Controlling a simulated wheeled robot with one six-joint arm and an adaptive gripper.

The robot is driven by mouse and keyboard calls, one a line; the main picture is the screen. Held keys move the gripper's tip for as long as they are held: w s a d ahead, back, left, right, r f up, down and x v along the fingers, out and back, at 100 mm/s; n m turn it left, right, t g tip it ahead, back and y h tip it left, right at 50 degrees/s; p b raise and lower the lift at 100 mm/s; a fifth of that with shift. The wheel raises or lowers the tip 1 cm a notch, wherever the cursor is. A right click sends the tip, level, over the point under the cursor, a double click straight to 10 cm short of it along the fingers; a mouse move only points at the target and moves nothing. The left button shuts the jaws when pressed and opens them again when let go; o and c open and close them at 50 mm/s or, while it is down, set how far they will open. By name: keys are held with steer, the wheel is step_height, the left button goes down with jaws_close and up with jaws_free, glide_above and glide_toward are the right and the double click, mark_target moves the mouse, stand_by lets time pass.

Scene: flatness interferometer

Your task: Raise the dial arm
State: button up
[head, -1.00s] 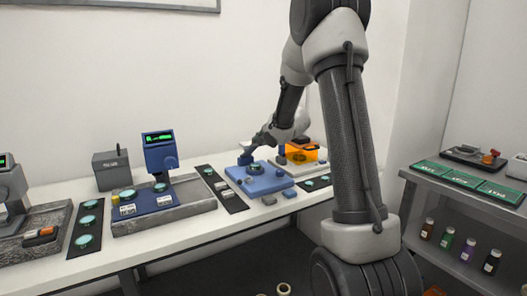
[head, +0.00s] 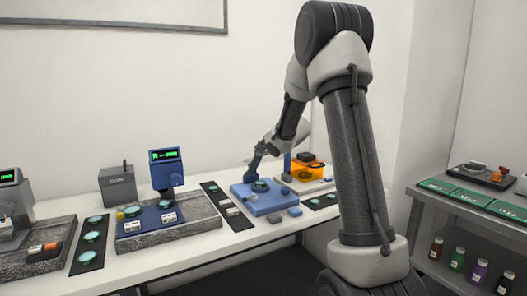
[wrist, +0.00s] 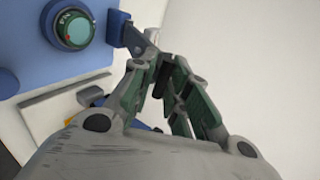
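The blue fixture (head: 272,208) stands on the white bench with a green disc (head: 260,185) in a dark ring on top. The disc also shows at the upper left of the wrist view (wrist: 74,30). A dark blue bar, which may be the dial arm (wrist: 132,38), sticks out from the fixture's edge toward my fingertips. My gripper (head: 256,162) is over the back left of the fixture. In the wrist view my gripper (wrist: 156,62) has its fingers angled together at the bar's end. Whether they hold the bar or only touch it is hidden.
A blue post (head: 287,165) and an orange box (head: 307,171) stand just right of the fixture.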

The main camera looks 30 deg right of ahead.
steer(key=shift+o, duration=0.6)
steer(key=shift+f, duration=0.15)
steer(key=v, duration=1.2)
